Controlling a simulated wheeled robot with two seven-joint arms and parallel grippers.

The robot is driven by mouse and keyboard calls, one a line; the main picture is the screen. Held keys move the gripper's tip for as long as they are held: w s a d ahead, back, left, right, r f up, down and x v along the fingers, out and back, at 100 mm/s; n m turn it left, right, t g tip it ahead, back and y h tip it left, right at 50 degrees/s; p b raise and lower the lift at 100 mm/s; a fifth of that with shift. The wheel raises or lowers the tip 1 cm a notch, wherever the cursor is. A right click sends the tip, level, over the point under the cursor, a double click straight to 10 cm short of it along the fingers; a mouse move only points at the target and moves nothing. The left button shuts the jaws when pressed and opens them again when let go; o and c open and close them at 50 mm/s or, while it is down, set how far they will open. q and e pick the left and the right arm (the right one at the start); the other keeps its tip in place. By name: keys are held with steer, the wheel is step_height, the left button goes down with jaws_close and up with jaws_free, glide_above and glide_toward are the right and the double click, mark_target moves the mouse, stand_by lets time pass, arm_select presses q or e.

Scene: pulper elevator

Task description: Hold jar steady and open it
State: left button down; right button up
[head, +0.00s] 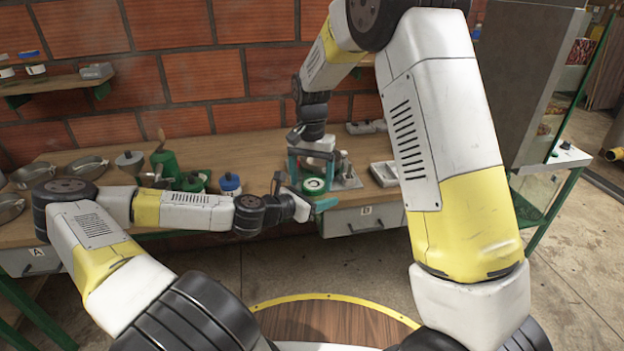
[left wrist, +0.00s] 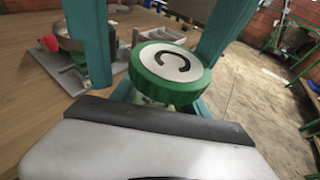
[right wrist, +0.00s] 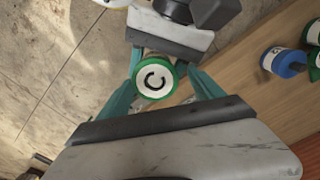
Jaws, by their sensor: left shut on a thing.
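The jar has a green lid with a white top marked C, seen in the head view (head: 313,185), the left wrist view (left wrist: 170,67) and the right wrist view (right wrist: 154,79). It is upright at the table's front edge. My left gripper (head: 313,200) comes in from the left, level, and is shut on the jar below the lid; the jar body is mostly hidden. My right gripper (head: 312,170) points down from above. Its teal fingers stand apart on either side of the lid, with visible gaps, so it is open.
A blue-lidded jar (head: 230,184) and green containers (head: 190,182) stand left of the jar. Metal pans (head: 88,165) lie farther left. A grey tray (head: 384,173) lies to the right. A brick wall (head: 200,75) closes the back of the table.

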step_height(320, 180, up, 4)
steer(key=shift+r, duration=0.3)
steer(key=shift+c, duration=1.4)
steer(key=shift+d+r+n, duration=0.15)
steer(key=shift+r+n, duration=0.1)
steer(key=shift+r, duration=0.5)
steer(key=shift+d+r+n, duration=0.1)
steer(key=shift+r+n, duration=0.15)
steer(key=shift+r, duration=0.45)
steer(key=shift+f, duration=3.85)
